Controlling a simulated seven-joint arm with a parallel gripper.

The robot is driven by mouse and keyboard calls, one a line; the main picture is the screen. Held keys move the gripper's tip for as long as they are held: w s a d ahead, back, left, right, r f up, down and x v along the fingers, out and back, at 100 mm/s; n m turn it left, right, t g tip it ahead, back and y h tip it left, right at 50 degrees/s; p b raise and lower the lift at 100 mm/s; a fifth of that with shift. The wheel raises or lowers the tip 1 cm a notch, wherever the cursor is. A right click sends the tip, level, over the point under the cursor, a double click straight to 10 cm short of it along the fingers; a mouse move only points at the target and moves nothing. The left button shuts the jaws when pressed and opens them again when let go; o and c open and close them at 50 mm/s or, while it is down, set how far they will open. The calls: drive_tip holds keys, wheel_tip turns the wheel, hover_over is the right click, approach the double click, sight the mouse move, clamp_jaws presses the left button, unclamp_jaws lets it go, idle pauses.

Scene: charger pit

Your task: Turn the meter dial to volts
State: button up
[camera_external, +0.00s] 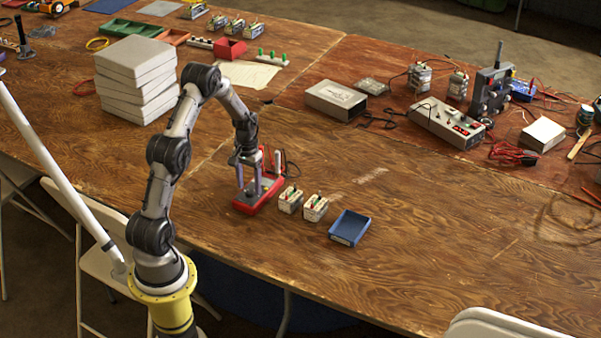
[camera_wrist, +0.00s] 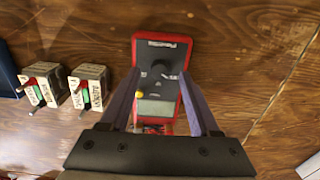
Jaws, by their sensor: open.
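The meter (camera_external: 243,203) is a red-cased box with a dark face, lying flat on the wooden table in the external view. In the wrist view the meter (camera_wrist: 176,44) shows a dark round dial (camera_wrist: 160,69) on its face, a small yellow spot and a grey display nearer to me. I cannot read the dial's setting. My gripper (camera_external: 252,182) is over the meter, pointing down. In the wrist view my gripper (camera_wrist: 160,85) is open, with one finger on each side of the meter's face. I cannot tell whether the fingers touch it.
Two small boxes with coloured tops (camera_external: 302,204) stand just right of the meter, with a blue tray (camera_external: 349,228) beyond them. A stack of grey slabs (camera_external: 137,80) is at the left. A grey device (camera_external: 447,122) with cables is at back right. The table's right front is clear.

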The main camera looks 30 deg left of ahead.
drive_tip(key=shift+f, duration=0.8)
drive_tip(key=shift+c, duration=0.3)
clamp_jaws()
